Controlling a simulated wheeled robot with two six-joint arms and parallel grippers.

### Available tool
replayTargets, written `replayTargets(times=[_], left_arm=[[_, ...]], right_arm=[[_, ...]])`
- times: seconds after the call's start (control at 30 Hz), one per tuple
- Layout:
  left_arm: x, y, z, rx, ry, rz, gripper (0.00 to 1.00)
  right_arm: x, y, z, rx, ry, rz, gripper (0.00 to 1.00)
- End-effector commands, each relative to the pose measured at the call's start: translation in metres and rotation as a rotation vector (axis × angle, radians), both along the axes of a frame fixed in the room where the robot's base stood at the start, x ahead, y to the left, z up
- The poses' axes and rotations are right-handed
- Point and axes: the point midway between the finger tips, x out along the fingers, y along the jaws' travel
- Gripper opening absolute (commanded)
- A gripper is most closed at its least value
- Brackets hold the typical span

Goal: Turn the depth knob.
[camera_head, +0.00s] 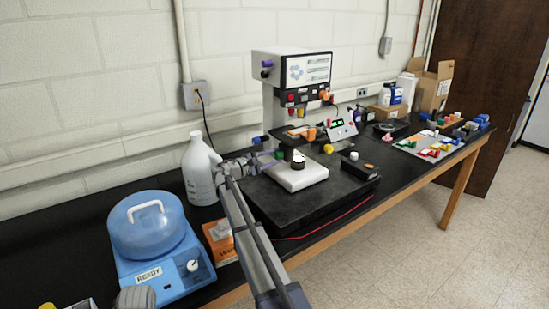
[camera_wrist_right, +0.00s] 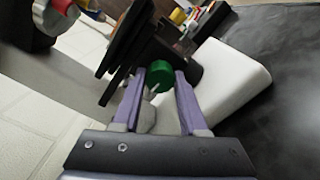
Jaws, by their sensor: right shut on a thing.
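My right gripper (camera_head: 272,160) reaches from the lower middle to the left side of the bench machine (camera_head: 291,66) in the head view. In the right wrist view, its two purple fingers (camera_wrist_right: 160,82) are closed on a small round green knob (camera_wrist_right: 158,73), with one finger at each side. A pale shaft shows just below the knob, between the fingers. I take this green knob as the depth knob; no label on it is readable. In the head view I cannot make it out clearly by the gripper.
A white block (camera_head: 298,176) sits on the machine's black base (camera_head: 290,208). A white jug (camera_head: 197,170) stands close left of my right arm. A blue device (camera_head: 150,245) marked READY is nearer. Coloured parts and boxes (camera_head: 432,88) fill the far right bench.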

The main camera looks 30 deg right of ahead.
Motion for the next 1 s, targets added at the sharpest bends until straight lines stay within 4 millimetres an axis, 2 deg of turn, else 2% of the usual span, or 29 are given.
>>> replayTargets(times=[0.03,0.27,0.57,1.0], left_arm=[[0.0,0.0,0.0,0.0,0.0,0.0,0.59],[0.0,0.0,0.0,0.0,0.0,0.0,0.59],[0.0,0.0,0.0,0.0,0.0,0.0,0.59],[0.0,0.0,0.0,0.0,0.0,0.0,0.59]], right_arm=[[0.0,0.001,-0.001,0.002,-0.001,0.0,0.46],[0.0,0.0,0.0,0.001,-0.001,0.0,0.71],[0.0,0.003,0.0,0.001,-0.001,0.001,0.72],[-0.005,0.066,0.0,0.001,-0.001,0.002,0.72]])
